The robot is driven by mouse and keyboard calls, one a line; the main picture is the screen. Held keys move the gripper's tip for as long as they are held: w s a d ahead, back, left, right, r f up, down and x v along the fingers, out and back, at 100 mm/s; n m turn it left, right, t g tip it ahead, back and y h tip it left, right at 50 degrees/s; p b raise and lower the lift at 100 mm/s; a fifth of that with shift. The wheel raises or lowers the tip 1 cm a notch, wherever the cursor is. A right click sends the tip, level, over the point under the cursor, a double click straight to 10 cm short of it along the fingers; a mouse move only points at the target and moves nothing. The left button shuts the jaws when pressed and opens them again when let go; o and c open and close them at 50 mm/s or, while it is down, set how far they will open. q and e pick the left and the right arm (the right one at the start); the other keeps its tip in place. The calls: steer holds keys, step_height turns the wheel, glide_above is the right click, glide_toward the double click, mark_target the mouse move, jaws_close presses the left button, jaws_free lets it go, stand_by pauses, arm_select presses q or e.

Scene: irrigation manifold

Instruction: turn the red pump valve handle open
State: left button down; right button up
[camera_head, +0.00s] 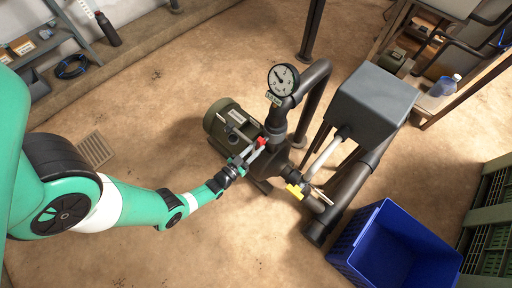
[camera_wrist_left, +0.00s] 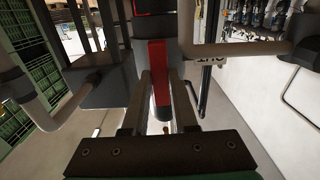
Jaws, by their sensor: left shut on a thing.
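The red pump valve handle (camera_head: 261,141) is at the pump, just below the upright pipe with the gauge. In the left wrist view the red handle (camera_wrist_left: 159,72) stands between the two fingers, its lower end between their tips. My left gripper (camera_head: 250,153) reaches it from the lower left and is shut on it. The fingers also show in the left wrist view (camera_wrist_left: 160,85). They cover part of the handle. My right gripper is in neither view.
A round pressure gauge (camera_head: 283,79) stands above the valve. The green pump motor (camera_head: 222,119) is to its left. A yellow handle (camera_head: 294,191) sits lower right. A grey box (camera_head: 373,97) and blue crate (camera_head: 394,250) are at right. Floor on the left is mostly clear.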

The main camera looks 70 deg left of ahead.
arm_select(q)
steer(key=c, duration=0.7)
jaws_free()
steer(key=p+v, duration=0.2)
steer(key=v, duration=0.9)
steer(key=shift+s+d, duration=0.2)
steer(key=shift+s, duration=0.1)
